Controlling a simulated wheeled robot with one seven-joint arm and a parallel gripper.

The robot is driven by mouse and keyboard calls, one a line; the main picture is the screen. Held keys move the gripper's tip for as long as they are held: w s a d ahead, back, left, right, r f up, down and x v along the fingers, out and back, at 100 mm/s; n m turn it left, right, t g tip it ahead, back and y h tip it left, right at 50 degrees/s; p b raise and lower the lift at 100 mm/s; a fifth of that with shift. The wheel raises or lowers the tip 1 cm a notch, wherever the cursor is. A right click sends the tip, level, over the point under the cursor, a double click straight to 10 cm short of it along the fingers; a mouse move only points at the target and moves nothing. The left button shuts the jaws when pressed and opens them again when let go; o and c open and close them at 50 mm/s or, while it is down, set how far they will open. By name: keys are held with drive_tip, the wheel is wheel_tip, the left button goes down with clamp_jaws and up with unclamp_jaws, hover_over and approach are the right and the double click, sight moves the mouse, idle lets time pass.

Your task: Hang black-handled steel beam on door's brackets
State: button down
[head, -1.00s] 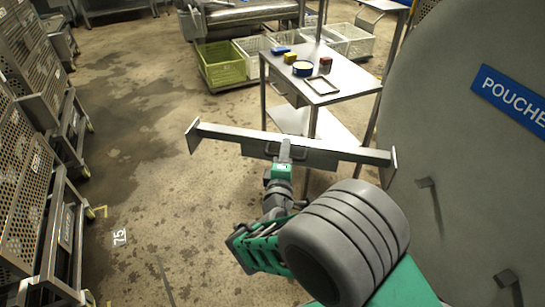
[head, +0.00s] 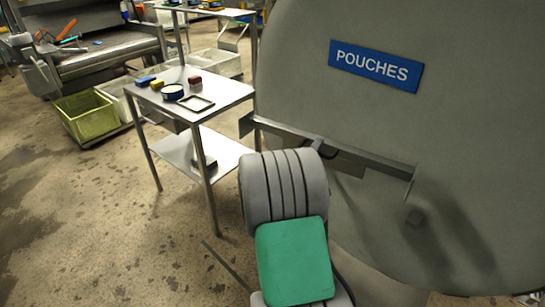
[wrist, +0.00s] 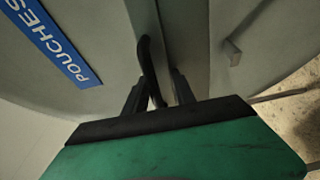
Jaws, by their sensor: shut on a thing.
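The steel beam (head: 385,168) is held level-ish across the front of the round grey door (head: 480,150), below its blue sign. Its left end plate (head: 246,124) sticks out past the door's left edge. In the wrist view my gripper (wrist: 158,88) is shut on the beam's black handle (wrist: 149,65); the beam (wrist: 183,35) runs away behind it. In the head view my arm hides the gripper's fingers. One door bracket (head: 414,216) shows below the beam's right end, apart from it; a bracket (wrist: 233,52) also shows in the wrist view. The other bracket is not visible.
A steel table (head: 221,92) with small items stands left of the door, close to the beam's left end. A green crate (head: 86,116) and pale crates lie behind it. The floor at left is clear.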

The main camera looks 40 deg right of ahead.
drive_tip(key=s+d+m+g, duration=0.1)
drive_tip(key=s+d, duration=0.2)
drive_tip(key=s, duration=0.1)
drive_tip(key=s+d+f+m+g+h+b, duration=0.1)
drive_tip(key=s+d, duration=0.2)
drive_tip(key=s+d+g+b, duration=0.1)
drive_tip(key=s+d+g, duration=0.1)
drive_tip(key=s+d, duration=0.2)
drive_tip(key=shift+s+f+m, duration=0.2)
drive_tip(key=shift+s+m, duration=0.15)
drive_tip(key=shift+m, duration=0.05)
wheel_tip(320, 180, down, 13)
drive_tip(key=b, duration=1.1)
drive_tip(key=shift+f+b, duration=0.2)
drive_tip(key=shift+b, duration=0.1)
drive_tip(key=shift+f+b, duration=0.4)
drive_tip(key=shift+f, duration=0.1)
idle(0.4)
